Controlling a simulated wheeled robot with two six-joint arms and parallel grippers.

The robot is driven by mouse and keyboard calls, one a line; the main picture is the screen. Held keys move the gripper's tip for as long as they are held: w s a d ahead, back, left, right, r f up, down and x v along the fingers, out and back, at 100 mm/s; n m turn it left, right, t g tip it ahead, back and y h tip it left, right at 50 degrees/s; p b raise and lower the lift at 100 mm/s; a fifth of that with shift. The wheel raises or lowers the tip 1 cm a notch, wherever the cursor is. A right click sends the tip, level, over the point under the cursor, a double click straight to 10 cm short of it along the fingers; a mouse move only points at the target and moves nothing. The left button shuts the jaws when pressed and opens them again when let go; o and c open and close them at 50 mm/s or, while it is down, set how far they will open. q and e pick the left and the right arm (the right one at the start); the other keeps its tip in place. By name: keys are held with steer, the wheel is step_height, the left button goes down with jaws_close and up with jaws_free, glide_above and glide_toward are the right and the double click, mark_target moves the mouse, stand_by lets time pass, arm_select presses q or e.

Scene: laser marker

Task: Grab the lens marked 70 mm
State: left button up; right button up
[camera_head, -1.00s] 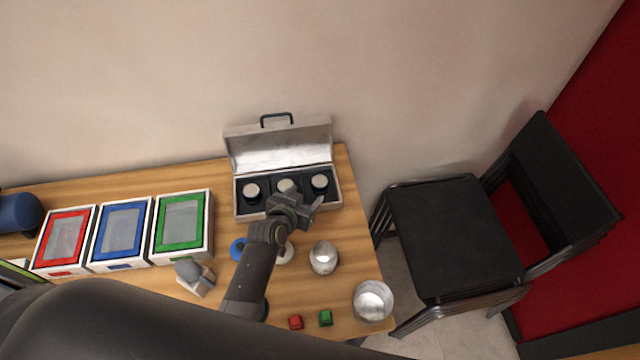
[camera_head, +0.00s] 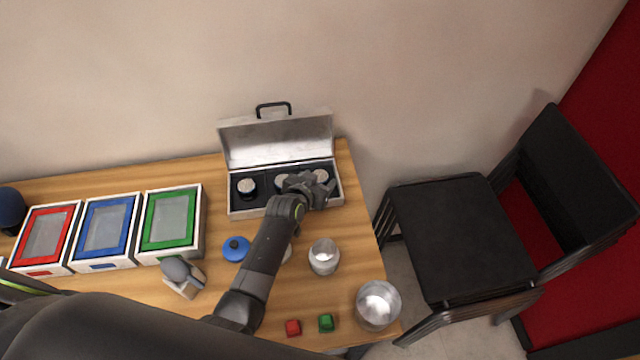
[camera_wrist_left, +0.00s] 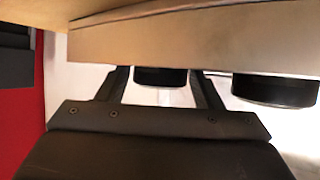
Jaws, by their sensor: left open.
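An open silver case (camera_head: 233,211) at the back of the table holds three dark round lenses with pale tops in a row. The left lens (camera_head: 247,187) is clear of the arm; the middle lens (camera_head: 281,181) and right lens (camera_head: 321,175) are partly covered by my left gripper (camera_head: 322,188). No 70 mm marking is readable. My left gripper is open over the right part of the case. In the left wrist view, the right lens (camera_wrist_left: 161,77) shows between the spread fingers, apparently not gripped, and the middle lens (camera_wrist_left: 275,90) is to the right. My right gripper is not seen.
Red (camera_head: 22,263), blue (camera_head: 80,262) and green (camera_head: 143,249) framed bins stand left. A blue round object (camera_head: 236,249), a glass jar (camera_head: 324,257), a metal bowl (camera_head: 378,304), and red (camera_head: 293,327) and green (camera_head: 326,322) blocks lie nearer. A chair (camera_head: 455,240) stands right.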

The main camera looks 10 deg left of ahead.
arm_select(q)
steer(key=c, duration=0.8)
steer(key=shift+c, duration=0.2)
steer(key=shift+r, duration=0.15)
